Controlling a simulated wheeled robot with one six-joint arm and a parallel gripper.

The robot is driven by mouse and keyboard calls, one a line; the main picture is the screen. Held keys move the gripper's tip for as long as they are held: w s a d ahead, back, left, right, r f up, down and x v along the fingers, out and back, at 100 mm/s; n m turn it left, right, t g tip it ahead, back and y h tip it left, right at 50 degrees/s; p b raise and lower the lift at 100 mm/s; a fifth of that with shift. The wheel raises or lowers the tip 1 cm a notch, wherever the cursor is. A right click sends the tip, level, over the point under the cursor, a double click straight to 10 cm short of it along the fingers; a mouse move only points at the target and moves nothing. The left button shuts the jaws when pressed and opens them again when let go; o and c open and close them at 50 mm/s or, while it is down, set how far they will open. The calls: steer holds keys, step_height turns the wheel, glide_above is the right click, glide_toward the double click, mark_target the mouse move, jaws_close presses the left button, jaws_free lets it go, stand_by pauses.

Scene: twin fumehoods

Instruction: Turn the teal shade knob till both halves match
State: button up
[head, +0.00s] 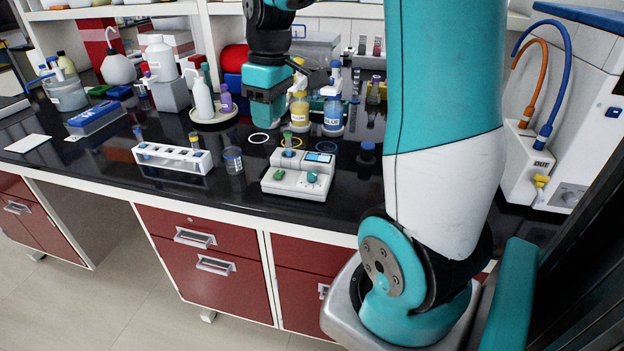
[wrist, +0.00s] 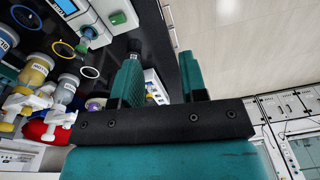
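The teal shade knob (head: 312,177) sits at the front right of a small white device (head: 285,184) on the black bench. A small screen (head: 318,157) is behind the knob, and a vial with greenish contents (head: 289,142) stands in the device's left part. What the screen's halves show is too small to tell. My gripper (head: 266,120) is above the bench, behind and left of the device, apart from the knob. In the wrist view my gripper (wrist: 162,65) has its fingers spread with nothing between them.
A yellow bottle (head: 299,110) and a blue bottle (head: 333,117) stand behind the device, with flat coloured rings before them. A white vial rack (head: 172,157) and a small jar (head: 233,160) are to its left. The bench strip before the device is clear.

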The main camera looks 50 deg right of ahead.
steer(key=m, duration=0.1)
glide_above(313, 173)
step_height(313, 173, down, 3)
steer(key=shift+g+h, duration=0.3)
steer(key=shift+g, duration=0.1)
step_height(313, 173, down, 17)
steer(key=shift+r+p, duration=0.1)
steer(key=shift+p, duration=0.2)
steer(key=shift+a, duration=0.1)
steer(key=c, duration=0.6)
